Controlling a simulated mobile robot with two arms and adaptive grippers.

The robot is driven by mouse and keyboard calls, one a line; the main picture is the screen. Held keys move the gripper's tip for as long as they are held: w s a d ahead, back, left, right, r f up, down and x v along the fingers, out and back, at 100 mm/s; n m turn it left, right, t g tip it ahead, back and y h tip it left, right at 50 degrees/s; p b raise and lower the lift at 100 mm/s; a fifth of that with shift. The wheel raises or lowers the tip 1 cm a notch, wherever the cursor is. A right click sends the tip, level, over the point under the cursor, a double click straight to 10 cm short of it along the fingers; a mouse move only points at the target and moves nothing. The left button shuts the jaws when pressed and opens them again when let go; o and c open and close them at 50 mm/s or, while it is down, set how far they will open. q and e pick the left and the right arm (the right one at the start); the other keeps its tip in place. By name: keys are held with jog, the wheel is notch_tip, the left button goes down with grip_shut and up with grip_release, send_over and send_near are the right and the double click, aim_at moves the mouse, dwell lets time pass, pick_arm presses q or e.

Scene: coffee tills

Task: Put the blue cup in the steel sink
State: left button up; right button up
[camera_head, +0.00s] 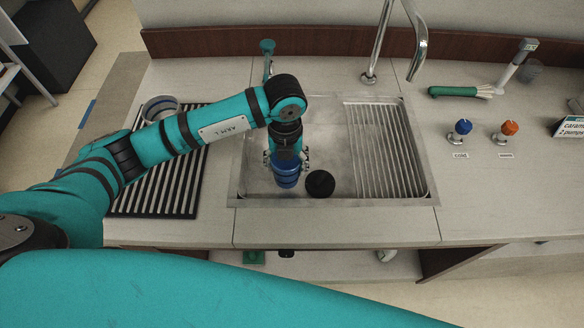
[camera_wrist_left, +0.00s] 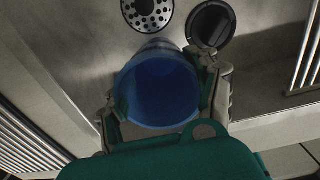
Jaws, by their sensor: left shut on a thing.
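The blue cup (camera_head: 286,179) is between the fingers of my left gripper (camera_head: 287,160), which is shut on it, over the left part of the steel sink (camera_head: 320,106). In the left wrist view the blue cup (camera_wrist_left: 158,88) shows its open rim, with a finger of my left gripper (camera_wrist_left: 165,108) on each side. The sink drain (camera_wrist_left: 147,14) and a round black piece (camera_wrist_left: 211,24) lie beyond it. I cannot tell whether the cup touches the sink floor. My right gripper is not in view.
A black slatted rack (camera_head: 178,190) with a pale cup (camera_head: 160,108) lies left of the sink. A ribbed drainboard (camera_head: 385,150) fills the sink's right side. A tap (camera_head: 369,75) rises behind it. Blue (camera_head: 463,127) and orange (camera_head: 510,128) knobs and a green-handled brush (camera_head: 455,91) are on the right counter.

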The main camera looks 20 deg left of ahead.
aim_at(286, 169)
pick_arm(q)
jog(key=shift+f, duration=0.75)
notch_tip(286, 169, down, 3)
jog(key=shift+f+p, duration=0.1)
jog(key=shift+p, duration=0.2)
jog(key=shift+f, duration=0.25)
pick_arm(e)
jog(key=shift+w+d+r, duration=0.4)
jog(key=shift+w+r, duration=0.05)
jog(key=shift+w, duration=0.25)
pick_arm(q)
jog(key=shift+f, duration=0.1)
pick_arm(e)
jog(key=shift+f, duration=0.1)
pick_arm(q)
jog(key=o, duration=1)
jog(key=shift+c, duration=0.2)
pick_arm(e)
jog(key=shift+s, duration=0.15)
